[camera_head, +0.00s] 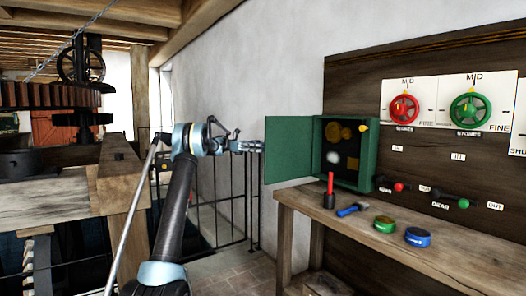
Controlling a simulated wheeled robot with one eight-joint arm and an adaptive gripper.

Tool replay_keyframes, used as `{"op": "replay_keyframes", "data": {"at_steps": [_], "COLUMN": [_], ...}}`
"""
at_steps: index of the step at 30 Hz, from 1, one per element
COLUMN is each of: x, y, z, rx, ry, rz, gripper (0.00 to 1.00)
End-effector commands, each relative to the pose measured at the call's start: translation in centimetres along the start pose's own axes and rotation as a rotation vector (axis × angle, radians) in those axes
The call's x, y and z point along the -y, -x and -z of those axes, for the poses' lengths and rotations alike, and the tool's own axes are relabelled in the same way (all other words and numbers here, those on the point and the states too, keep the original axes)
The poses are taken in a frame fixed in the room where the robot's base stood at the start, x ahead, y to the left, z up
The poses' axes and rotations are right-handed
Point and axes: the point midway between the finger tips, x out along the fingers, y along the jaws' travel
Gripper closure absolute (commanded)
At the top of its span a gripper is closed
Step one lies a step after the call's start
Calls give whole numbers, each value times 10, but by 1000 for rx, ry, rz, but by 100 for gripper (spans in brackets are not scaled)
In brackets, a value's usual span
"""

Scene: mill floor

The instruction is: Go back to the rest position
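My arm rises from the bottom of the head view and ends in my gripper (254,146). The gripper points right, level with the open door of the green cabinet (347,183), and appears just left of that door in the picture. It is small and seen from behind and the side, so the gap between its fingers is unclear. I see no object held in it. I cannot tell its exact distance from the cabinet door.
A wooden bench (400,245) at right bears a red-handled tool (330,187), a blue tool (352,209), a green tin (385,224) and a blue tin (417,237). Red (404,108) and green (470,108) handwheels are on the panel above. Railings (235,205) and wooden mill gear (50,96) stand left.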

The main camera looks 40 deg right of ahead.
Motion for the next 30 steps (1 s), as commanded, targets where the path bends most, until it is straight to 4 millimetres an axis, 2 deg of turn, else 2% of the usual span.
{"op": "replay_keyframes", "data": {"at_steps": [1,6,24,30], "x": [0,0,1,20], "y": [9,23,25,38], "z": [0,0,0,-10], "rx": [0,0,-2,-52], "ry": [0,0,-1,-30], "rz": [-2,-4,-6,-53], "gripper": [69,69,69,69]}}
